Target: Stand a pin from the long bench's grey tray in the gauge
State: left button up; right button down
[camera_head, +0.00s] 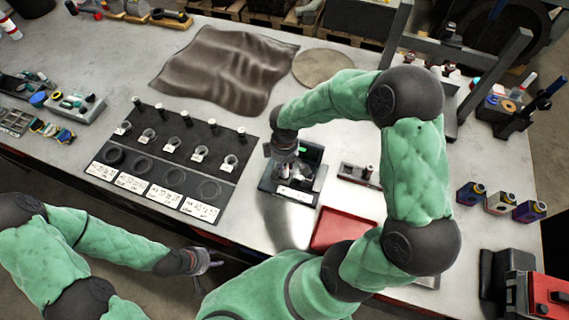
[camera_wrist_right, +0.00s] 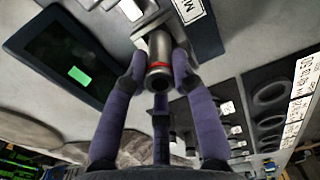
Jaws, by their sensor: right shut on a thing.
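The gauge (camera_head: 272,184) is a dark stand with a small screen showing a green patch; in the right wrist view its screen (camera_wrist_right: 62,52) is at upper left. My right gripper (camera_head: 287,166) is over the gauge. In the right wrist view my right gripper (camera_wrist_right: 160,75) is shut on a metal pin (camera_wrist_right: 159,48) with a red band. A small grey tray (camera_head: 350,181) right of the gauge holds small upright parts. My left gripper (camera_head: 208,264) is empty, fingers apart, off the bench's front edge.
A black board (camera_head: 170,178) with rings and upright pins lies left of the gauge. A red tray (camera_head: 343,228) is in front at right. A brown cloth (camera_head: 225,68) and a round disc (camera_head: 323,67) lie behind. Small boxes (camera_head: 500,202) stand at far right.

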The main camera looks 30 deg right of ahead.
jog(key=shift+f+b, duration=0.3)
jog(key=shift+f, duration=0.15)
jog(key=c, duration=0.5)
grip_release()
jog(key=shift+c, duration=0.2)
jog(key=shift+r, duration=0.1)
jog(key=shift+r+p, duration=3.1)
jog(key=shift+r, duration=0.85)
